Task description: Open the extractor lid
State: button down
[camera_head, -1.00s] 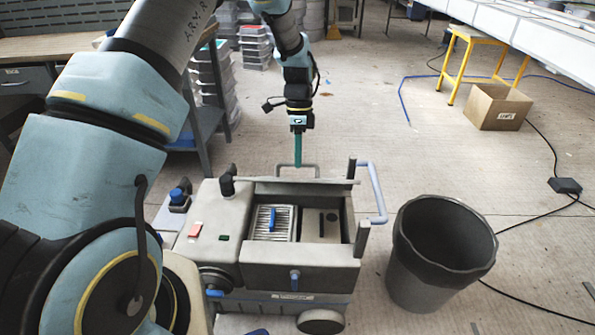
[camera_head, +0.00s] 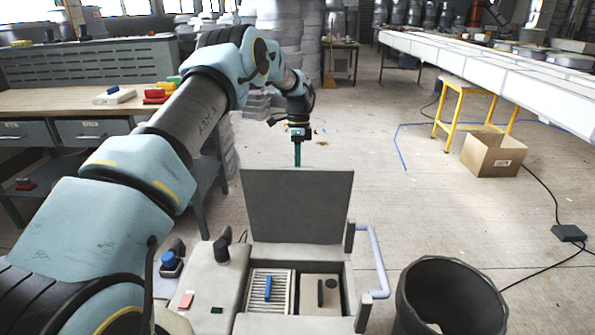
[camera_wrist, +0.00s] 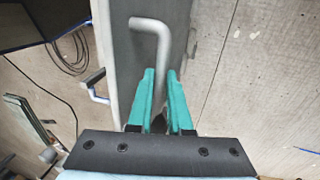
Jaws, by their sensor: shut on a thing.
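The grey extractor (camera_head: 215,275) stands low in the head view with its top open. Its extractor lid (camera_head: 297,205) is raised at the rear edge, with the flat inner face towards me. My gripper (camera_head: 297,158) is behind the lid's upper edge, its teal fingers pointing down. In the wrist view, my gripper (camera_wrist: 160,76) is shut on the bent grey lid handle (camera_wrist: 162,42), which passes between the fingers on the lid's outer face. The lid hides the handle and fingertips in the head view. Inside the extractor are a pale slatted filter (camera_head: 255,292) and a beige box.
A dark bin (camera_head: 400,310) stands right of the extractor, near its blue-grey push handle (camera_head: 376,262). A workbench (camera_head: 60,102) is at the left. A yellow stool (camera_head: 460,110) and cardboard box (camera_head: 493,153) stand at right; cables cross the floor there.

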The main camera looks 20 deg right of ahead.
jog(key=shift+w+d+f, duration=0.15)
jog(key=shift+w+f, duration=0.1)
jog(key=shift+w, duration=0.5)
jog(key=c, duration=1.2)
grip_release()
jog(key=o, duration=0.4)
jog(key=shift+d+r, duration=0.1)
jog(key=shift+c, duration=0.2)
jog(key=shift+r, duration=0.15)
jog(key=v, duration=1)
jog(key=shift+r+b, duration=0.25)
jog(key=shift+b, duration=0.1)
jog(key=shift+w, duration=0.15)
